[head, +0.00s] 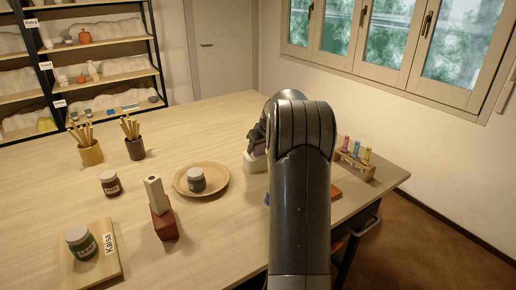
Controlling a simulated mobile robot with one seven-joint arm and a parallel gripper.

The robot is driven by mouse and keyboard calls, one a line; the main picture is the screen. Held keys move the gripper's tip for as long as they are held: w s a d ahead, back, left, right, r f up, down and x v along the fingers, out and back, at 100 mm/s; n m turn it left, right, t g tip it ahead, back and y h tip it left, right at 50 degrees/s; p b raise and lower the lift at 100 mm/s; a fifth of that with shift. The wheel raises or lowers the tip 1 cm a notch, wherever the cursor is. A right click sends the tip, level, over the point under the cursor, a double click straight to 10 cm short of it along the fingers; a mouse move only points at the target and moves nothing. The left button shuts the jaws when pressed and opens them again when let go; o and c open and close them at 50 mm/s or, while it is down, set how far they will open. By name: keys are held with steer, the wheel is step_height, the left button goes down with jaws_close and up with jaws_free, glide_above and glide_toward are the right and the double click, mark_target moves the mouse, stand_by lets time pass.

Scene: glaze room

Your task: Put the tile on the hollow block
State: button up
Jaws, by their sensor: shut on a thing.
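My gripper (256,138) is beyond my arm, near the middle of the table, and is partly hidden by it. It is shut on a small dull purple piece, which looks like the tile (260,149). The tile is just over a white block (254,163) on the table; I cannot tell whether they touch. No opening shows in the white block, so I cannot tell if it is the hollow block.
A wooden plate (181,185) with a grey jar (197,180) lies left of my gripper. A bottle rack (356,169) is at right.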

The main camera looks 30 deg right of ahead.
steer(key=shift+f, duration=0.3)
steer(key=o, duration=1.1)
steer(key=v, duration=1.2)
steer(key=s+a+r, duration=0.3)
steer(key=s+a, duration=0.4)
steer(key=a, duration=0.5)
steer(key=s+a+r, duration=0.3)
steer(key=s+a, duration=0.4)
steer(key=a, duration=0.5)
steer(key=s+a+f, duration=0.2)
steer(key=s+a, duration=0.1)
steer(key=s, duration=0.3)
steer(key=s+a+f, duration=0.2)
steer(key=s+a, duration=0.2)
steer(key=s, duration=0.3)
steer(key=s+a+f, duration=0.2)
steer(key=s+a, duration=0.1)
steer(key=s, duration=0.4)
steer(key=shift+a+f, duration=0.25)
